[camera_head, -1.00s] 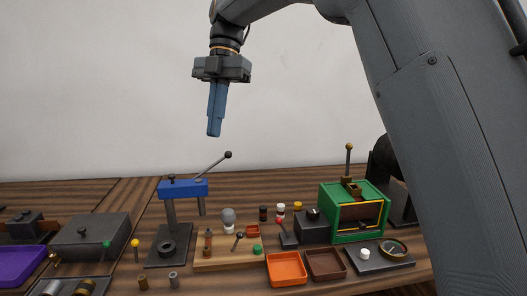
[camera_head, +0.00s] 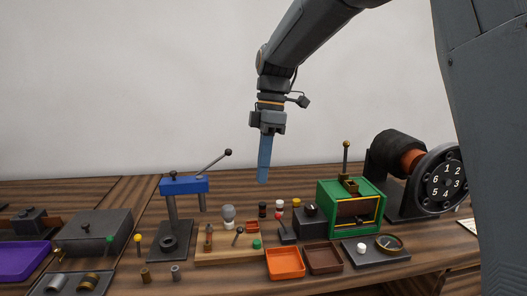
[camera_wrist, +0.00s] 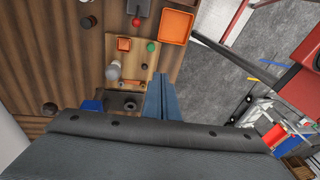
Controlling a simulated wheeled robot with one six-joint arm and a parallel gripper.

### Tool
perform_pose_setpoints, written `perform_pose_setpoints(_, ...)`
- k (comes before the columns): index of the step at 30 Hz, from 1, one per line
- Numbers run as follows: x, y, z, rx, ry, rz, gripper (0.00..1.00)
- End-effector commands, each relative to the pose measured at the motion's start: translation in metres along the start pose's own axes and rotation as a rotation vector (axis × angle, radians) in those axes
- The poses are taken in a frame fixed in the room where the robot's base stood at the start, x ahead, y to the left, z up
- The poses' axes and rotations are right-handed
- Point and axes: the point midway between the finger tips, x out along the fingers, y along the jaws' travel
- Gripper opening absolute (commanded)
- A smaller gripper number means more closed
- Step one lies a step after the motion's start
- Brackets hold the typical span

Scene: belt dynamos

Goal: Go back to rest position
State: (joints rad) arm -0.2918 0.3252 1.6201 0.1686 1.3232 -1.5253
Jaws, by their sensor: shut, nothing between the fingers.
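My gripper (camera_head: 264,180) hangs from my arm above the back of the wooden bench, in front of the white wall. Its blue fingers are together, point down and hold nothing. In the wrist view the shut fingers (camera_wrist: 161,95) show in the middle, over the bench edge and the grey floor. In the head view the fingertips are in the air, in line with the area between the blue lever press (camera_head: 184,187) and the green box (camera_head: 352,205).
On the bench stand orange (camera_head: 285,264) and brown (camera_head: 323,259) trays, a wooden board (camera_head: 212,260) with small parts, a dark box (camera_head: 93,234), a purple tray (camera_head: 22,254) and a numbered dial (camera_head: 447,180). The air around my gripper is clear.

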Motion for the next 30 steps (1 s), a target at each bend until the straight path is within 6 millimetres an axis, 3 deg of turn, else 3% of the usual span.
perform_pose_setpoints(1,0.016,-0.009,0.022,0.134,-0.01,0.014,0.0)
perform_pose_setpoints(6,0.071,-0.044,0.084,0.614,-0.03,0.091,0.0)
perform_pose_setpoints(12,0.133,-0.106,0.144,1.151,-0.018,0.186,0.0)
perform_pose_setpoints(15,0.159,-0.139,0.164,1.382,0.004,0.229,0.0)
perform_pose_setpoints(21,0.191,-0.184,0.183,1.675,0.048,0.283,0.0)
perform_pose_setpoints(30,0.198,-0.194,0.187,1.746,0.063,0.296,0.0)
